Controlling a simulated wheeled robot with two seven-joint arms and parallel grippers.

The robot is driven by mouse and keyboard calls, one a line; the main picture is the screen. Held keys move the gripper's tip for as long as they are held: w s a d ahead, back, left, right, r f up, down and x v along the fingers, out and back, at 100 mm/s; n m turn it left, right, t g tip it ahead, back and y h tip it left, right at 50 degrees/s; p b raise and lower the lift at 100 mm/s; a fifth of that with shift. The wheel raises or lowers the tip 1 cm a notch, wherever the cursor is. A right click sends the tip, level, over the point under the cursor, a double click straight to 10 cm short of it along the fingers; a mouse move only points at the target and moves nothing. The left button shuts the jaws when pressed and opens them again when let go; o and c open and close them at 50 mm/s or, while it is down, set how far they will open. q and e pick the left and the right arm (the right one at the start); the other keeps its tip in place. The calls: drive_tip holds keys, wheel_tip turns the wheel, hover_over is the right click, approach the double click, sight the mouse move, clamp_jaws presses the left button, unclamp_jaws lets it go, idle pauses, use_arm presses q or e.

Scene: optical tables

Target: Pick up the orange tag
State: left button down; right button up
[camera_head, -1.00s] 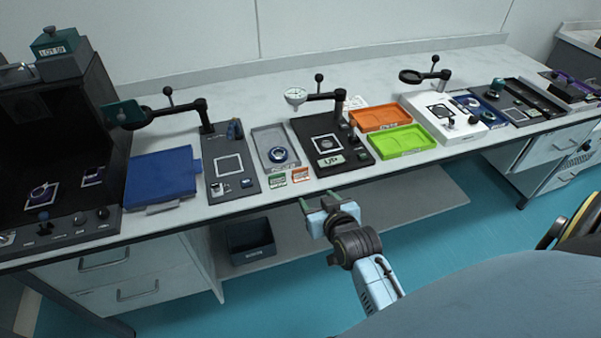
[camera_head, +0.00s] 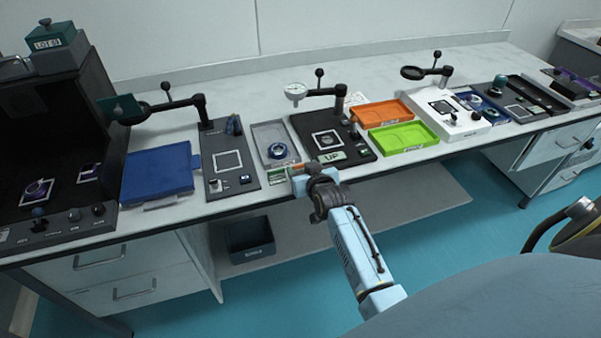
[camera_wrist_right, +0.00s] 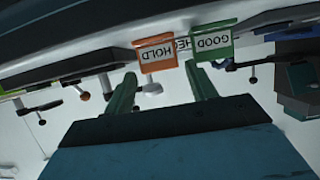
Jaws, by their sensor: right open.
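The orange tag (camera_wrist_right: 158,54), marked HOLD, hangs at the table's front edge. In the right wrist view it appears upside down, ahead of my right gripper (camera_wrist_right: 162,76) and roughly between its two green fingers. The fingers are apart with nothing held, and I cannot tell whether they touch the tag. A green tag (camera_wrist_right: 213,43) marked GOOD hangs beside it, near the other finger. In the head view the right gripper (camera_head: 302,171) is at the table edge and hides most of the orange tag; the green tag (camera_head: 278,176) shows just left. My left gripper is out of view.
Behind the tags are a grey tray (camera_head: 262,134) with a blue ring and a black inspection board (camera_head: 310,128) with a gauge stand. An orange tray (camera_head: 382,112) and a green tray (camera_head: 402,139) lie to the right. Open floor is in front of the table.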

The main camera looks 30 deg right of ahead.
drive_tip(key=shift+w+d+f, duration=0.1)
drive_tip(key=shift+w+f, duration=0.05)
drive_tip(key=shift+w, duration=0.2)
drive_tip(key=c, duration=0.7)
drive_tip(key=shift+c, duration=0.2)
